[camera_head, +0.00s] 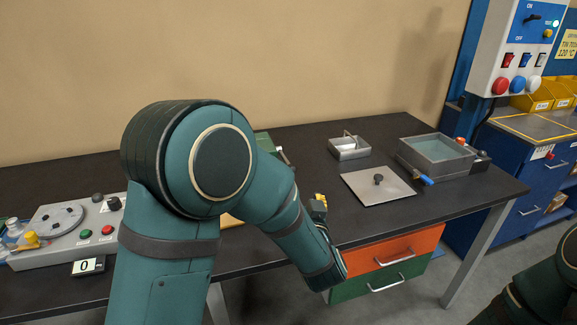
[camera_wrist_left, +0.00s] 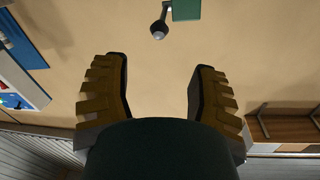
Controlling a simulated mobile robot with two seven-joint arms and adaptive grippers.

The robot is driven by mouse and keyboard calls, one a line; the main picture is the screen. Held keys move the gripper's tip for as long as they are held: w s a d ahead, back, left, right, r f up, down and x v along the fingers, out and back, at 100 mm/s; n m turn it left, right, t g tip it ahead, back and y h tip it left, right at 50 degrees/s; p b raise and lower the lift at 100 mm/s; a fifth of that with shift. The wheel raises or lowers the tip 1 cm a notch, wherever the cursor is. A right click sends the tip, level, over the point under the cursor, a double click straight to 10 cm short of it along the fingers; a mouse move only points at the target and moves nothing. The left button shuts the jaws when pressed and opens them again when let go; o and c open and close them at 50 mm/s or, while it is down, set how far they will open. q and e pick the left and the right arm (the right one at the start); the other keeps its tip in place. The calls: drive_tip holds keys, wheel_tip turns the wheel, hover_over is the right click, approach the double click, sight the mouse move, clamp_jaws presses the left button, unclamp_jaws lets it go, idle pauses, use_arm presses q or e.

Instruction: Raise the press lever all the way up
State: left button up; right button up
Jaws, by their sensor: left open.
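A dark round knob (camera_wrist_left: 159,29) shows at the top of the left wrist view, beside a green block (camera_wrist_left: 186,9); they look like the press lever's end and part of the press. In the head view my left arm hides most of the press; a green piece (camera_head: 264,143) shows behind it. How far the lever is raised cannot be told. My left gripper (camera_wrist_left: 157,85) is open and empty, its ridged yellow fingers spread apart below the knob and not touching it.
The dark table (camera_head: 310,175) carries a metal plate with a knob (camera_head: 378,187), a small tray (camera_head: 349,153), a water bath (camera_head: 436,155) and, at left, a control panel (camera_head: 70,230). Orange and green drawers (camera_head: 393,252) hang below. A switch box (camera_head: 515,50) stands at right.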

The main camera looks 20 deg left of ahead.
sight(291, 167)
use_arm(q)
drive_tip(key=b+x, duration=0.1)
drive_tip(key=x, duration=1.2)
drive_tip(key=shift+w+f, duration=0.1)
drive_tip(key=shift+w, duration=0.1)
drive_tip(key=shift+s, duration=0.1)
clamp_jaws()
